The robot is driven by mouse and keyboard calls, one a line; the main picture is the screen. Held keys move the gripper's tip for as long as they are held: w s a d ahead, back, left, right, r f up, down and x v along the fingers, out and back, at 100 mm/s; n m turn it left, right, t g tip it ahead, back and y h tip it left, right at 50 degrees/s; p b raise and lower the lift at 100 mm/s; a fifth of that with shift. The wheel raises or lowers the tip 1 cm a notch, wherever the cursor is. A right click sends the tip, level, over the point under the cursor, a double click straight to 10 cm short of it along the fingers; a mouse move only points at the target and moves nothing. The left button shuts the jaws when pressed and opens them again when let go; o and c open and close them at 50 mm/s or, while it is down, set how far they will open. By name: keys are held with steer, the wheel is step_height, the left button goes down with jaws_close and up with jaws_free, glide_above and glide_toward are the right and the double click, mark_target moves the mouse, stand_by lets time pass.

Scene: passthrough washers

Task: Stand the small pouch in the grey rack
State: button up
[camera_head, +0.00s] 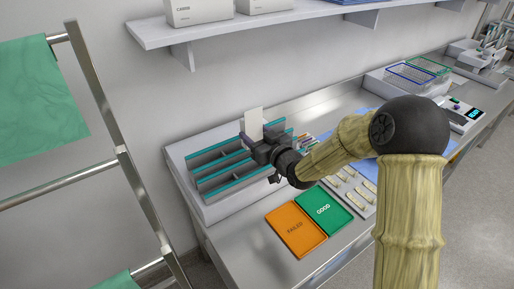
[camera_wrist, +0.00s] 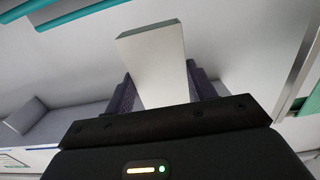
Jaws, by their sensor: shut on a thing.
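The small pouch (camera_head: 254,122) is a plain pale, flat piece standing up from my gripper (camera_head: 261,141). In the wrist view my gripper (camera_wrist: 160,88) is shut on the pouch (camera_wrist: 155,55), with a dark finger on either side of it. The grey rack (camera_head: 205,187) has long slots with teal edges and sits on the bench by the wall. My gripper is over the right end of the rack and hides part of it. I cannot tell how high above the slots it is.
An orange tray (camera_head: 295,229) and a green tray (camera_head: 324,208) lie in front of the rack. Several small items lie on a grey tray (camera_head: 366,207) to their right. A shelf (camera_head: 230,30) with white boxes hangs above. A metal rail frame (camera_head: 122,155) stands at left.

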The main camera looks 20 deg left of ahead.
mark_target(257, 172)
steer(key=shift+w+f+b, duration=0.1)
steer(key=shift+f+b, duration=1.45)
steer(key=shift+f, duration=0.4)
steer(key=shift+f, duration=0.1)
steer(key=shift+f+b, duration=0.7)
steer(key=shift+f, duration=1.1)
steer(key=shift+f+b, duration=2.85)
steer(key=shift+b, duration=0.2)
steer(key=o, duration=1.1)
steer(key=shift+d, duration=0.1)
